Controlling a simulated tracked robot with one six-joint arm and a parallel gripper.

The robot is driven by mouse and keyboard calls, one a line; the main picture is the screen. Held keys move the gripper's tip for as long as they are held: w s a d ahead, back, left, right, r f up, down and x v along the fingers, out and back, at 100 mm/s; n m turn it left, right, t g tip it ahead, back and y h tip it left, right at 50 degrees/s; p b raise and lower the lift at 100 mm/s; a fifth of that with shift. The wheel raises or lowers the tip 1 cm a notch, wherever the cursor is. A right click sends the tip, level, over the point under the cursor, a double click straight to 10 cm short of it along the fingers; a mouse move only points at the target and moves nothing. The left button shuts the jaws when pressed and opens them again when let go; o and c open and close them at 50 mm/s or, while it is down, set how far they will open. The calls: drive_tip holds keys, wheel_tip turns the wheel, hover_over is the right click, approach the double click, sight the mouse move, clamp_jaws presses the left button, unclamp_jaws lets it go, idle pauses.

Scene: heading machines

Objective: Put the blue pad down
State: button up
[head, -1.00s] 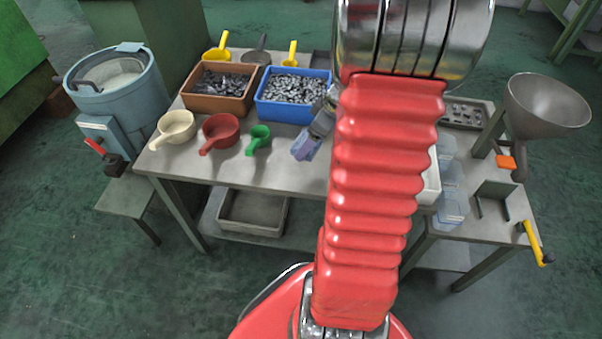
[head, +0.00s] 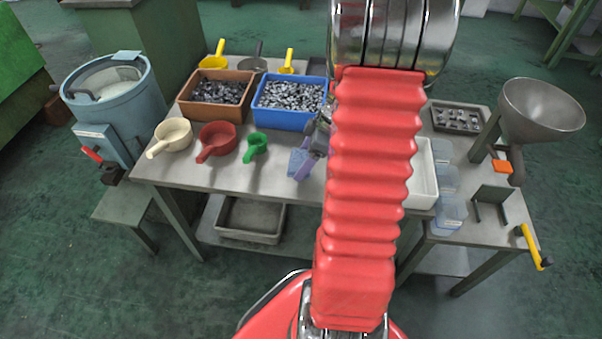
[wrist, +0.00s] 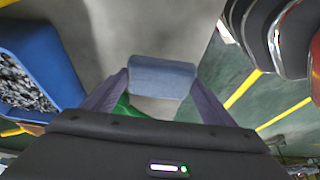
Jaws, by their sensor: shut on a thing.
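The blue pad (wrist: 162,77) is held between the two purple fingers of my gripper (wrist: 160,84) in the wrist view. Grey table top shows behind it. In the head view the pad (head: 297,160) is over the front middle of the table (head: 270,178), right of the green scoop (head: 256,145) and in front of the blue bin (head: 290,115). My gripper (head: 305,164) is shut on it and partly hidden behind my arm. I cannot tell whether the pad touches the table.
A brown bin (head: 215,113), a red scoop (head: 216,140) and a cream scoop (head: 172,137) stand to the left. A white tray (head: 424,180), clear containers (head: 450,215) and a funnel (head: 540,105) are to the right. A small free strip lies along the front edge.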

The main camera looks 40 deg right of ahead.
drive_tip(key=shift+f, duration=0.95)
drive_tip(key=shift+f, duration=1.9)
drive_tip(key=o, duration=1.2)
drive_tip(key=v, duration=1.2)
drive_tip(key=shift+w+a, duration=0.1)
drive_tip(key=shift+a, duration=0.05)
